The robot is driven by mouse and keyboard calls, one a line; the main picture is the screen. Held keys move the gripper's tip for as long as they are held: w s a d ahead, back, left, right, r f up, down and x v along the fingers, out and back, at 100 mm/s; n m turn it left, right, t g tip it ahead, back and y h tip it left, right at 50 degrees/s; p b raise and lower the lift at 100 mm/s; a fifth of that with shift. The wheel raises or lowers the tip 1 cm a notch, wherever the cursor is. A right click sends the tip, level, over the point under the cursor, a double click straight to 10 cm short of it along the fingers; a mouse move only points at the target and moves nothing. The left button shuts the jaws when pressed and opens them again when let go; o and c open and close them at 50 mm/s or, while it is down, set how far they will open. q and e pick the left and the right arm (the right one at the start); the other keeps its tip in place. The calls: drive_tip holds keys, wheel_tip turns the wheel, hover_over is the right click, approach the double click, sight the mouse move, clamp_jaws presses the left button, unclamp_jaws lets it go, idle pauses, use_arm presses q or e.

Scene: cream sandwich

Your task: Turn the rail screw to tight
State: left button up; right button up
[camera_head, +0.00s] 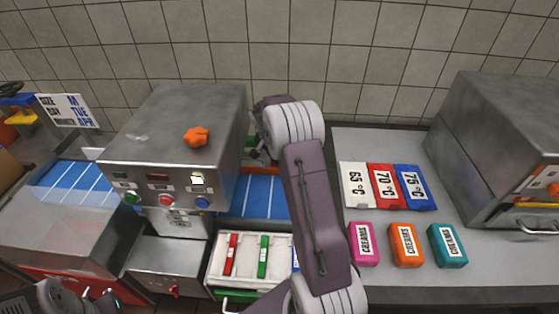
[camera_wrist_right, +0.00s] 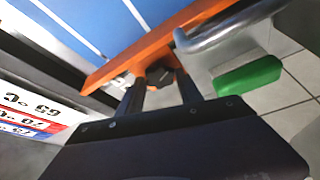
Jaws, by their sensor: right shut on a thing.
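The rail screw (camera_wrist_right: 160,74) is a dark knob on an orange rail (camera_wrist_right: 215,22) in the right wrist view. My right gripper (camera_wrist_right: 160,82) has one finger on each side of the knob and is shut on it. The knob's turned position cannot be read.
A steel machine (camera_head: 175,115) with coloured buttons stands left of my right arm. A blue belt (camera_head: 262,195) runs beside it. A green handle (camera_wrist_right: 248,75) on a grey bar is close to the right gripper. Coloured cream blocks (camera_head: 406,244) and temperature cards (camera_head: 383,188) lie to the right.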

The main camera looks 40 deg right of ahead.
idle(0.4)
drive_tip(key=o, duration=1.1)
drive_tip(key=shift+r, duration=0.1)
